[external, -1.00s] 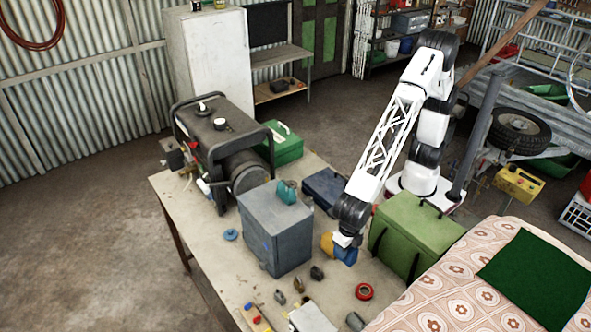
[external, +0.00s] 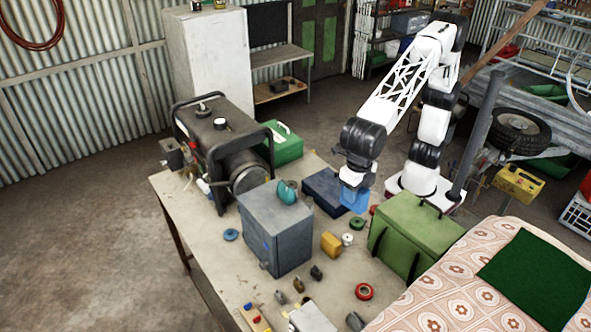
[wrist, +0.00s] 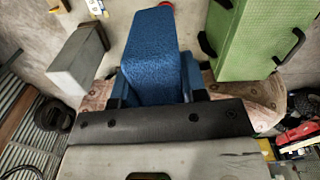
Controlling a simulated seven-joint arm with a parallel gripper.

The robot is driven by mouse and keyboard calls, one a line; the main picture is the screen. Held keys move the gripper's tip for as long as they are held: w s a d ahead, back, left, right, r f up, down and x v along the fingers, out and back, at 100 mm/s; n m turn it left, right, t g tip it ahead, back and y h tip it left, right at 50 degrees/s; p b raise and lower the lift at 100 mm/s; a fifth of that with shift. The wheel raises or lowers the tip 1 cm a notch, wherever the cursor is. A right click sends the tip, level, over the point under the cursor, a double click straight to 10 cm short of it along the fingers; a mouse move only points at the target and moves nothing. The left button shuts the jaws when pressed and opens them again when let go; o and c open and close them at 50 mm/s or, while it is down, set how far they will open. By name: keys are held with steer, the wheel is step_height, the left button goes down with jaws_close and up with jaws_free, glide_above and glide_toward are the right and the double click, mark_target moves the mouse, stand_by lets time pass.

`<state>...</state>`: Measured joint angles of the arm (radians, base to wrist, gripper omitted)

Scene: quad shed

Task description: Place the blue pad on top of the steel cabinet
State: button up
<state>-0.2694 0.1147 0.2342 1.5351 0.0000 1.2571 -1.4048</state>
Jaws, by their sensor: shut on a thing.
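My gripper (external: 355,188) is shut on the blue pad (external: 354,201), which hangs below it, raised above the table. In the wrist view the blue pad (wrist: 152,45) extends from between the fingers (wrist: 157,88). The steel cabinet (external: 288,236) is a grey-blue box standing upright on the table, left of and nearer the camera than my gripper. A teal object (external: 287,192) sits on its top, towards the back right edge. The rest of the top is bare.
A dark blue box (external: 325,188) lies behind the cabinet, and a green case (external: 412,236) stands to the right. A black generator (external: 222,150) stands left behind. A yellow block (external: 330,244), red tape (external: 364,291) and several small items lie around the cabinet.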

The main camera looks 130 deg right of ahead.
steer(key=r, duration=0.5)
steer(key=shift+w+d+r, duration=0.1)
steer(key=shift+w+d, duration=0.2)
steer(key=w+d, duration=0.8)
steer(key=d, duration=0.2)
steer(key=m, duration=0.1)
glide_above(264, 210)
step_height(264, 210, down, 2)
steer(key=shift+f, duration=1.55)
steer(key=shift+f, duration=0.1)
step_height(264, 210, down, 6)
steer(key=shift+f, duration=1.9)
